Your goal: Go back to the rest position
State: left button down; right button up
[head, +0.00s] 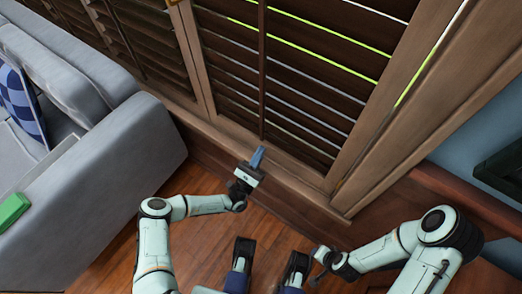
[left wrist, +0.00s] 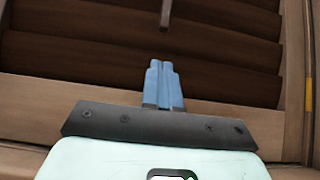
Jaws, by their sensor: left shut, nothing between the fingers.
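My left gripper (head: 258,158) is in front of the lower part of a dark wooden louvered shutter (head: 285,105). Its blue fingers are together with nothing between them, and they also show in the left wrist view (left wrist: 163,86). They point toward the slats and the tilt rod (left wrist: 166,12); whether they touch the frame, I cannot tell. My right arm comes in from the right with a bent elbow. The dark end of that arm (head: 320,262) is low in the head view, and its fingers cannot be made out.
A grey sofa (head: 95,185) with a blue checked cushion (head: 20,100) and a green object (head: 13,211) on it stands at the left. The wooden floor (head: 200,230) is bare between the sofa and my arms. A wooden sill and panel (head: 250,180) run below the shutters.

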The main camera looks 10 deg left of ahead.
pick_arm(q)
jog(key=v, duration=1)
jog(key=shift+s, duration=0.15)
